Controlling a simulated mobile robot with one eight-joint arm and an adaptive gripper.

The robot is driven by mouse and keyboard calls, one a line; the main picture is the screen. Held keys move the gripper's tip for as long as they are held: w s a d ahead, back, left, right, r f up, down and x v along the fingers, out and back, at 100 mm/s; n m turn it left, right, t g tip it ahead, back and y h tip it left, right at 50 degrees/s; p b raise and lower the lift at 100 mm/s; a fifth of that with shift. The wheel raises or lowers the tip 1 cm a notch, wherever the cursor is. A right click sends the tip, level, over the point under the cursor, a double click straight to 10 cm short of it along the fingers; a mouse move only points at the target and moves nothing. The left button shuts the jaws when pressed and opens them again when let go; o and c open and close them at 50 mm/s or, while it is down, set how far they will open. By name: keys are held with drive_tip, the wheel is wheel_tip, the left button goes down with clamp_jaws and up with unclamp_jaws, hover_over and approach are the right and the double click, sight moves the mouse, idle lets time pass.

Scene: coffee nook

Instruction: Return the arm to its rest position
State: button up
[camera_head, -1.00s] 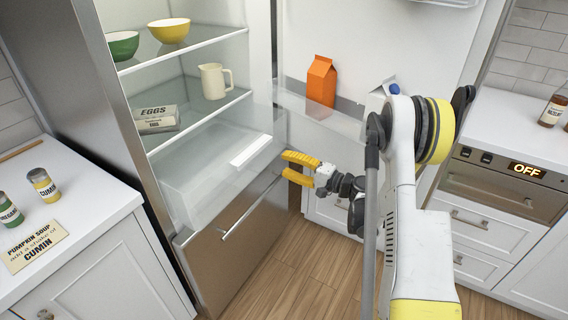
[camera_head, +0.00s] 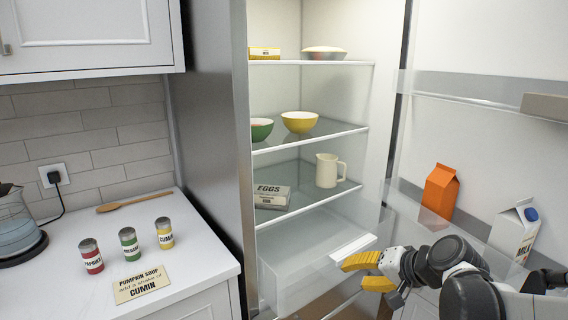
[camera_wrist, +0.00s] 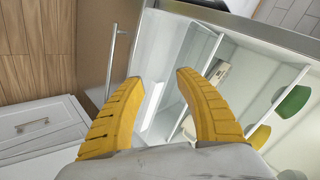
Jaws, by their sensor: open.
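My gripper (camera_head: 362,272) is open and empty, with two yellow fingers. In the head view it is at the lower right, in front of the open fridge (camera_head: 317,154) and close to its clear drawer (camera_head: 300,258). The wrist view shows both fingers (camera_wrist: 158,100) spread apart with nothing between them. Beyond them in that view are the fridge interior, a long metal handle (camera_wrist: 113,62) and a green bowl (camera_wrist: 291,101). My arm reaches in from the lower right corner of the head view.
The open fridge door holds an orange carton (camera_head: 440,190) and a white carton (camera_head: 514,230). Fridge shelves hold bowls, a cream pitcher (camera_head: 327,171) and an egg box (camera_head: 272,197). The left counter (camera_head: 205,250) carries spice jars, a recipe card (camera_head: 141,284), a wooden spoon and a kettle (camera_head: 17,225).

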drive_tip(key=s+d+n+g+h, duration=0.1)
drive_tip(key=s+n+h, duration=0.4)
drive_tip(key=s, duration=1.5)
drive_tip(key=shift+d+r+h, duration=0.2)
drive_tip(key=shift+h, duration=0.2)
